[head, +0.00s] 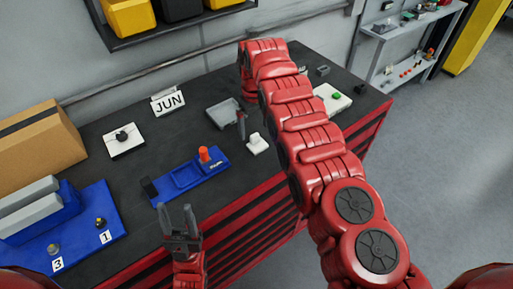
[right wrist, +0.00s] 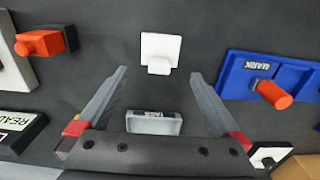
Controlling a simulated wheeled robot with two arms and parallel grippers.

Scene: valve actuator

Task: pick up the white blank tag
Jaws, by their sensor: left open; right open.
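The white blank tag (head: 257,143) stands on the dark bench right of the blue fixture, near the front edge. In the right wrist view the white tag (right wrist: 160,48) is a plain plate with a small foot, ahead of the fingertips. My right gripper (right wrist: 158,74) is open and empty, its two fingers spread either side of the line to the tag, not touching it. In the head view my right arm largely hides this gripper; a dark finger (head: 241,124) shows beside the tag. My left gripper (head: 178,208) is open and empty in front of the blue fixture.
The blue fixture (head: 190,176) with an orange peg (head: 204,155) stands left of the tag. A grey tray (head: 223,113) lies behind it, and the tray (right wrist: 153,122) shows between my right fingers. A JUN card (head: 168,102) and cardboard box (head: 38,145) are farther left.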

